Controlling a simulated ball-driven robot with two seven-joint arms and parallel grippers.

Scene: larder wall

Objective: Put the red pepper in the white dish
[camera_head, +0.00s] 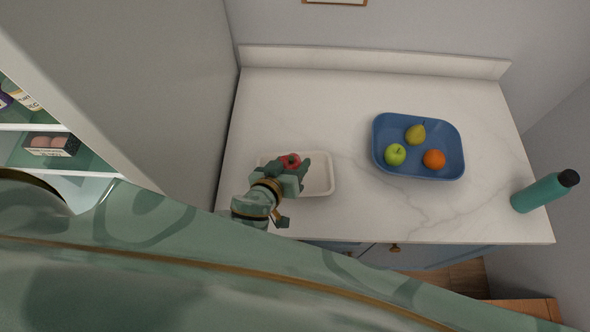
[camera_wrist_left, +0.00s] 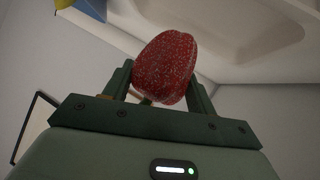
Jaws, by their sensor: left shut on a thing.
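The red pepper (camera_head: 290,161) is held in my left gripper (camera_head: 291,170), over the left part of the white dish. In the left wrist view the pepper (camera_wrist_left: 165,68) sits between the two fingers (camera_wrist_left: 160,88), which are shut on it. The white dish (camera_head: 322,176) lies on the counter near its front left; my gripper and arm hide part of it. Its pale underside or rim fills the top of the left wrist view (camera_wrist_left: 255,30). How high the pepper is above the dish I cannot tell. My right gripper is not in view.
A blue tray (camera_head: 379,165) with a green apple (camera_head: 395,154), a pear (camera_head: 415,133) and an orange (camera_head: 434,159) stands to the right. A teal bottle (camera_head: 542,193) is at the right edge. An open fridge (camera_head: 100,165) is at the left. The counter's middle is clear.

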